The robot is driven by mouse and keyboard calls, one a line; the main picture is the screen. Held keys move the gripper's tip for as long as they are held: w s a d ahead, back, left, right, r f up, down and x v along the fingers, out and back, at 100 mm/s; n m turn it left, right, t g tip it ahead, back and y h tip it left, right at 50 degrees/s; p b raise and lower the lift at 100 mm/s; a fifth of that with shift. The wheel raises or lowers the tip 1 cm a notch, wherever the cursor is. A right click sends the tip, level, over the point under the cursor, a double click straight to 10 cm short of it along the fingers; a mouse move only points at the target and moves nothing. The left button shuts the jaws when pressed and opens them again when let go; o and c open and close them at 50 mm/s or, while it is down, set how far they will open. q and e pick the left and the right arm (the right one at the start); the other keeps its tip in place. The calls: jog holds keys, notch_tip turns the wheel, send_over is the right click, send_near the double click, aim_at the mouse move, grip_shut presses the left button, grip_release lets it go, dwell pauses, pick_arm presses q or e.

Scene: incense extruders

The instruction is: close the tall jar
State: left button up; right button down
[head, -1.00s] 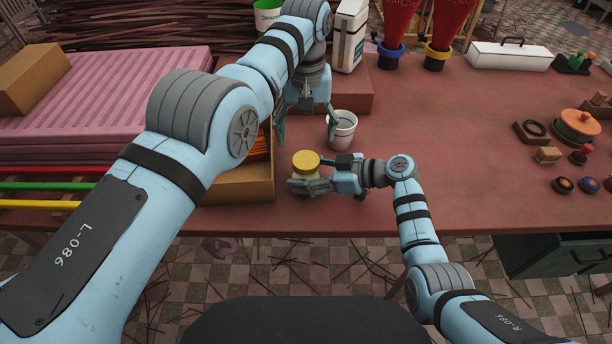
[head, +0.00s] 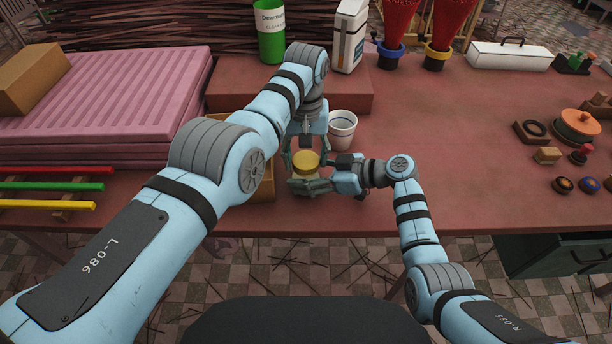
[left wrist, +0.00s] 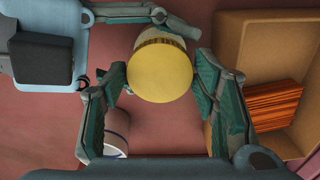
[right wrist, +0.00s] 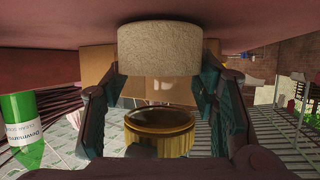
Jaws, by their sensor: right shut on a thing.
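The tall jar (head: 305,174) stands upright near the table's front edge, its yellow lid (head: 306,160) on top. In the right wrist view, the jar's pale base (right wrist: 159,48), see-through body and gold lid (right wrist: 160,132) appear upside down. My right gripper (head: 310,187) is shut on the jar's body from the right. My left gripper (head: 306,152) points down from above, open, with one finger on each side of the lid. The left wrist view shows the round lid (left wrist: 160,70) between these fingers, close to both. I cannot tell whether they touch it.
A white cup (head: 343,130) stands just behind and right of the jar. An open cardboard box (head: 262,190) is close on the left, partly hidden by my left arm. A green can (head: 270,32) stands behind.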

pick_arm(q)
jog(key=c, duration=0.6)
jog(key=o, duration=1.4)
jog(key=shift+c, duration=0.2)
notch_tip(320, 180, up, 8)
jog(key=shift+f, duration=0.2)
jog(key=shift+w, duration=0.1)
pick_arm(e)
jog(key=c, duration=0.6)
grip_release()
jog(key=shift+o, duration=0.2)
